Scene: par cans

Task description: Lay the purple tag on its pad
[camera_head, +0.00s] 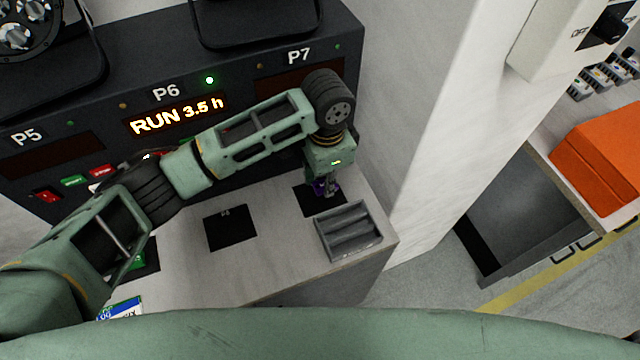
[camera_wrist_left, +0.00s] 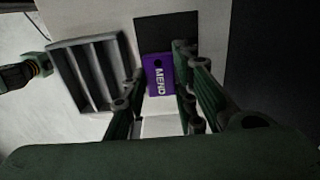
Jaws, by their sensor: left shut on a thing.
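The purple tag (camera_wrist_left: 157,75), marked "MEND", is between the fingers of my left gripper (camera_wrist_left: 160,98). In the left wrist view the tag overlaps the near edge of the black pad (camera_wrist_left: 165,30). I cannot tell whether the tag touches the pad. The fingers hide part of the pad.
A grey slotted tray (camera_head: 349,231) stands close beside the pad, near the counter's front edge. Another black pad (camera_head: 230,227) lies bare to the left. The dark panel (camera_head: 240,75) rises behind. A white pillar (camera_head: 440,120) stands right of the counter.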

